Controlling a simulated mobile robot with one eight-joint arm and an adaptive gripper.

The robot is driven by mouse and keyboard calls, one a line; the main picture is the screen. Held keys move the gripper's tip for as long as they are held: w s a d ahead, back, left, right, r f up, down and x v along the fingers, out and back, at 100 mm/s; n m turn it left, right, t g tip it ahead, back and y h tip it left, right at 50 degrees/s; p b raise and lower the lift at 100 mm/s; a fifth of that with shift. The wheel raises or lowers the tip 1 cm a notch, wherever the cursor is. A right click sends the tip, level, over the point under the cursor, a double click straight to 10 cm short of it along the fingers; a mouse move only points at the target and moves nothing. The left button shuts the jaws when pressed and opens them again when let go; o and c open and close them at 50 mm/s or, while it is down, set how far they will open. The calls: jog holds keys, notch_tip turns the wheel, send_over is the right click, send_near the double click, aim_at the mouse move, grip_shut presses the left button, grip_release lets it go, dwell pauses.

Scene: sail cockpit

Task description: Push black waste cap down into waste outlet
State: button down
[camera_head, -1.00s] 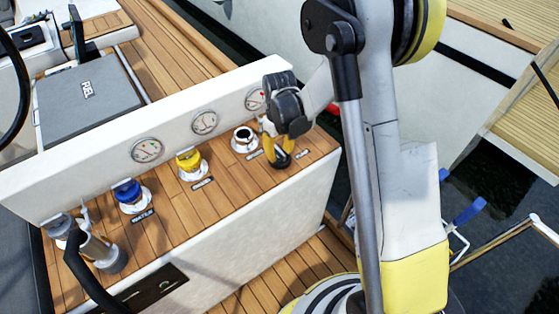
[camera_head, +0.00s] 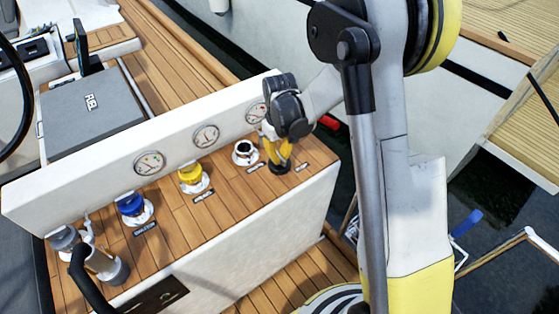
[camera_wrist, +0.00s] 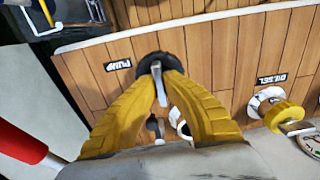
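The black waste cap (camera_head: 279,168) is at the tips of my gripper's yellow fingers (camera_head: 281,152), near the front right of the wooden console top. In the wrist view, the fingertips (camera_wrist: 159,72) close on the cap's grey grip, and the cap (camera_wrist: 148,62) shows as a dark round edge beyond them. Whether it touches the wood is unclear. The waste outlet (camera_head: 245,151) is a white ring with a dark open hole, to the left of and behind the cap. In the wrist view, the outlet (camera_wrist: 178,121) shows partly between the fingers.
A yellow cap (camera_head: 190,174) and a blue cap (camera_head: 130,205) sit in fittings further left. The white gauge panel (camera_head: 180,150) rises behind the outlets. A winch (camera_head: 104,264) stands at the left end. The console top right of the outlet is mostly clear.

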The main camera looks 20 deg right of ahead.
jog(key=s+d+r+p, duration=0.5)
jog(key=s+d+r, duration=0.1)
jog(key=d+r, duration=0.3)
jog(key=shift+s+d+r, duration=0.25)
jog(key=shift+s+r, duration=0.1)
jog(key=shift+r, duration=0.05)
jog(key=shift+a, duration=0.15)
